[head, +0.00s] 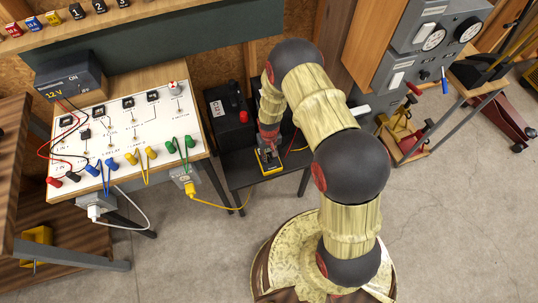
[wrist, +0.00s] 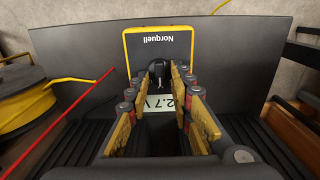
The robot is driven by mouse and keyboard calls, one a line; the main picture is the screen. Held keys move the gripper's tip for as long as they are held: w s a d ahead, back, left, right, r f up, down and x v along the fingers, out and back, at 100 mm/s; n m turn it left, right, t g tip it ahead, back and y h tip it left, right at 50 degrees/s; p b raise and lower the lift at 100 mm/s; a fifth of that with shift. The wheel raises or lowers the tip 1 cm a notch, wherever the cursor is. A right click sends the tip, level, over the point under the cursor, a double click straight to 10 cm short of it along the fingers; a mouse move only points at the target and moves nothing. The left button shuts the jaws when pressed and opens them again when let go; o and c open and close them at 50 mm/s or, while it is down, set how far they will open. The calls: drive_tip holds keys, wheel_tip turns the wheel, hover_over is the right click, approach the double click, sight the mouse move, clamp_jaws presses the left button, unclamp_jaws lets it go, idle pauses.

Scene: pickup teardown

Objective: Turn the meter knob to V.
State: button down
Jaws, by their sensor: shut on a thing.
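The meter (head: 267,163) is a dark box with a yellow rim on the small black table, under my gripper (head: 268,141).
A black battery (head: 227,117) with a red cap stands behind the meter on the black table (head: 243,171). A red rod (wrist: 62,118) and a yellow reel (wrist: 30,92) lie left in the wrist view. A white circuit board (head: 105,178) fills the left bench.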

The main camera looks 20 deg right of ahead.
sight(269, 156)
drive_tip(key=c, duration=1.6)
unclamp_jaws()
drive_tip(key=shift+c, duration=0.2)
wheel_tip(269, 156, up, 12)
